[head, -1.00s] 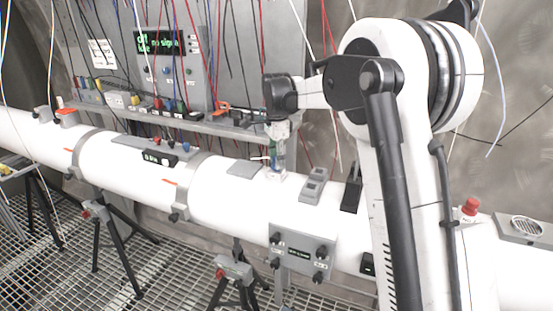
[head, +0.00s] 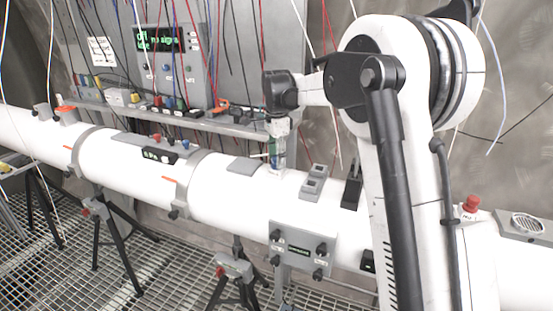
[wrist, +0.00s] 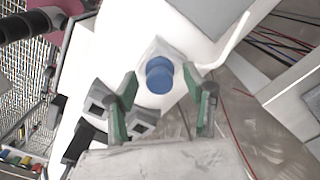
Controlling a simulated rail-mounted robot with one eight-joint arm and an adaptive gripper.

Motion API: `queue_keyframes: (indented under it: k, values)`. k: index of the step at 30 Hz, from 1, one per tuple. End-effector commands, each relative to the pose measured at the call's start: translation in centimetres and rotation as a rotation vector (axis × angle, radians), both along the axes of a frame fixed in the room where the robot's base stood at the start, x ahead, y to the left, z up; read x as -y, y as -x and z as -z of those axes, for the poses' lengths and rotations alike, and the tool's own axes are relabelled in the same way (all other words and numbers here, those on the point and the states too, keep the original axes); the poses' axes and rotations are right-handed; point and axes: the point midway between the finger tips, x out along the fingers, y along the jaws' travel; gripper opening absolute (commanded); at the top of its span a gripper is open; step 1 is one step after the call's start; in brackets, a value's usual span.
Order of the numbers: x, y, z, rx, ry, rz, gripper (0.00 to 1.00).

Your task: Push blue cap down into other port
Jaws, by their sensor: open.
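The blue cap (wrist: 160,75) sits in a pale square fitting (wrist: 147,52) on top of the white pipe. In the wrist view it lies between the fingertips of my gripper (wrist: 161,79), with space on both sides. My gripper is open, its two green fingers apart. In the head view my gripper (head: 277,158) points down at the top of the pipe, and the cap is too small to make out there.
The white pipe (head: 226,198) runs across the view. A flat grey plate (head: 245,165) lies left of my gripper. A black upright part (head: 351,192) stands right of the grey block. A shelf (head: 215,126) and hanging cables are behind.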

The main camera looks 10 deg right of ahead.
Motion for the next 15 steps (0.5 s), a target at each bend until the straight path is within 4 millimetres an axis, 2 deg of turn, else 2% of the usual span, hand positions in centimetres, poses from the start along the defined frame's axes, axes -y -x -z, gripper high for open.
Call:
queue_keyframes:
  k: [5,15]
  values:
    - [0.0,0.1,-2.5,0.0,0.0,0.0,0.47]
    - [0.0,0.0,-9.0,0.0,0.0,0.0,0.47]
